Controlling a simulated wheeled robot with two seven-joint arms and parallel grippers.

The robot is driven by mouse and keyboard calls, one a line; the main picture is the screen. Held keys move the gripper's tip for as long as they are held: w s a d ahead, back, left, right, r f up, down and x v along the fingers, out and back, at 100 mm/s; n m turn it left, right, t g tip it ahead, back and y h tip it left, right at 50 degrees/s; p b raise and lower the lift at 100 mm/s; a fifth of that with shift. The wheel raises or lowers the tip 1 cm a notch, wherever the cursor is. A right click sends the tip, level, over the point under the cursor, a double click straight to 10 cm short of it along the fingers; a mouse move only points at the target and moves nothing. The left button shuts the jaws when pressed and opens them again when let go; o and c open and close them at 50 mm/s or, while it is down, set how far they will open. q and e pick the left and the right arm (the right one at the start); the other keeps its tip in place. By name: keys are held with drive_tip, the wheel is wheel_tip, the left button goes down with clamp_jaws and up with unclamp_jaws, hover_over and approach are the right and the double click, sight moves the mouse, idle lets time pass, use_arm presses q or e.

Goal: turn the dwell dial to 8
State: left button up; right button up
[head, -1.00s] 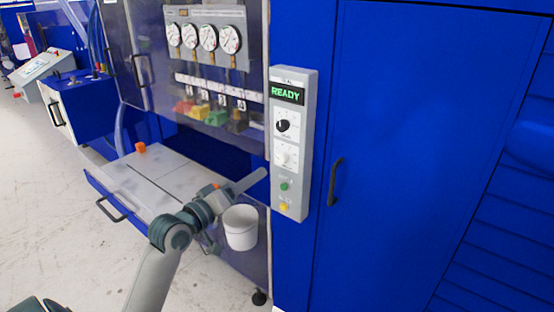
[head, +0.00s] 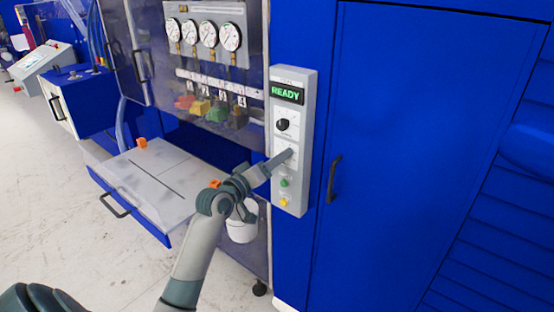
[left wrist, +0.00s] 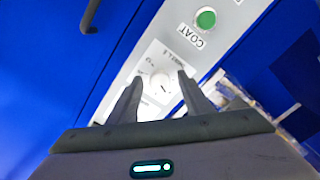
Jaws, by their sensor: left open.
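The grey control panel (head: 292,197) stands upright on the blue cabinet and its display reads READY. A black dial (head: 283,124) sits on its upper plate. Below, a white dial sits on a second plate, mostly hidden by my left gripper (head: 288,155) in the head view. The left wrist view shows this white dial (left wrist: 160,83) on a white scale plate, its label looking like DWELL S. My left gripper (left wrist: 159,80) is open, with its fingertips on either side of the white dial. I cannot tell whether they touch it. My right gripper is not in view.
A green button (head: 284,183), labelled COAT in the wrist view, and a yellow button (head: 284,202) lie below the white dial. A black door handle (head: 334,179) is right of the panel. A white bucket (head: 242,228) and an open drawer (head: 135,190) are lower left.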

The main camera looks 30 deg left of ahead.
use_arm(q)
drive_tip(key=c, duration=1.1)
drive_tip(key=shift+o, duration=0.2)
drive_tip(key=shift+m, duration=0.6)
drive_tip(key=m+p, duration=0.1)
drive_tip(key=m, duration=1.5)
drive_tip(key=shift+a+r+m, duration=0.1)
drive_tip(key=shift+m, duration=0.2)
